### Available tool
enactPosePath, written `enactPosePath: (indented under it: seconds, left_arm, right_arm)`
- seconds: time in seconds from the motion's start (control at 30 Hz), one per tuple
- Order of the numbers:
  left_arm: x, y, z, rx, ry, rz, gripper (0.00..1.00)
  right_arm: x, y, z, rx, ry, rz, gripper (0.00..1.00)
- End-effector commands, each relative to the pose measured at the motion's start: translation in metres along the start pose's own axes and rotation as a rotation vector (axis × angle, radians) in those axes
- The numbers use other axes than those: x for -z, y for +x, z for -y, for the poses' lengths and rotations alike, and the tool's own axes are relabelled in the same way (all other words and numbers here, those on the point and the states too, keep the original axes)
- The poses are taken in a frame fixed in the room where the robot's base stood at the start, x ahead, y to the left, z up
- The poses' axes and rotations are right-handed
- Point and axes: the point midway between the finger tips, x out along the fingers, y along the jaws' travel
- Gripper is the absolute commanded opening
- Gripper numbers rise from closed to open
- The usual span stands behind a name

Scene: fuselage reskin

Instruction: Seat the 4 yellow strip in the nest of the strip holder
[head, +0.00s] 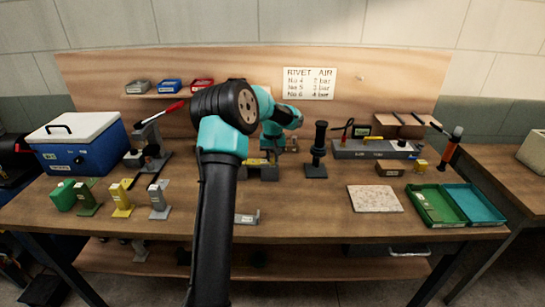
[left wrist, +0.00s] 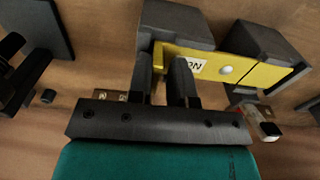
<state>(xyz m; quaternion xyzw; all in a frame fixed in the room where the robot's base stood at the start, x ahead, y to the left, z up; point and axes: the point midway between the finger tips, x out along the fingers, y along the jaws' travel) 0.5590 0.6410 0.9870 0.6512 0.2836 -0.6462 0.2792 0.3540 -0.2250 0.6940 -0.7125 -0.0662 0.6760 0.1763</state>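The yellow strip (left wrist: 238,68) lies across the two dark blocks of the strip holder (left wrist: 265,42) in the left wrist view. It carries a white label and a pale round spot. In the head view the strip (head: 256,162) shows as a thin yellow line at the strip holder (head: 262,173), mid-table. My left gripper (left wrist: 163,65) has its fingers close together, with the strip's left end between them. In the head view my left gripper (head: 271,156) is small and partly hidden at the holder. I cannot tell how deep the strip sits. My right gripper is not in view.
Green, yellow and grey brackets (head: 122,200) stand at left, near a blue cooler (head: 85,143). A grey piece (head: 247,218) lies in front. A black post (head: 317,152) stands right of the holder. A speckled plate (head: 374,199) and a green tray (head: 434,205) lie at right.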

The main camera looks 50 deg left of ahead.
Motion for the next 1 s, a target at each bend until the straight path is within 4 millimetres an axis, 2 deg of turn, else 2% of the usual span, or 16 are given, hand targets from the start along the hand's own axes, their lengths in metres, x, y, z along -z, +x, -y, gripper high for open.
enactPosePath:
  seconds: [0.03,0.37,0.53,0.67,1.0]
  left_arm:
    - [-0.003,0.011,-0.005,-0.002,0.002,0.014,0.34]
    - [-0.003,0.010,-0.006,-0.004,0.004,0.014,0.34]
    - [-0.003,0.001,-0.007,-0.005,0.005,0.013,0.34]
    - [-0.002,-0.018,-0.006,-0.005,0.004,0.010,0.34]
    - [0.000,-0.085,-0.004,-0.003,0.004,0.005,0.34]
  right_arm:
    - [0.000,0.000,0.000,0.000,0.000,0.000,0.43]
    - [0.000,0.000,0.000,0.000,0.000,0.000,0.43]
    - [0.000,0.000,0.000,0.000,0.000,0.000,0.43]
    - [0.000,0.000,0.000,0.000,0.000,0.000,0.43]
    - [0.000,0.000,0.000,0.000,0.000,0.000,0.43]
